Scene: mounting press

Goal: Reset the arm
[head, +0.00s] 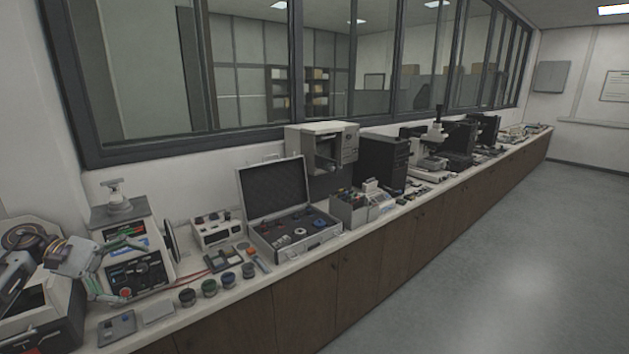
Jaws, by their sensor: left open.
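My left gripper (122,270) is at the left of the head view. Its two fingers are spread apart and nothing shows between them. My right gripper is not in view.
Several small round pots (209,288) and a grey plate (117,328) lie near the counter's front edge. An open silver case (275,201) stands right of the press. More instruments, including a microscope (436,140), line the long counter. The floor (500,270) at right is clear.

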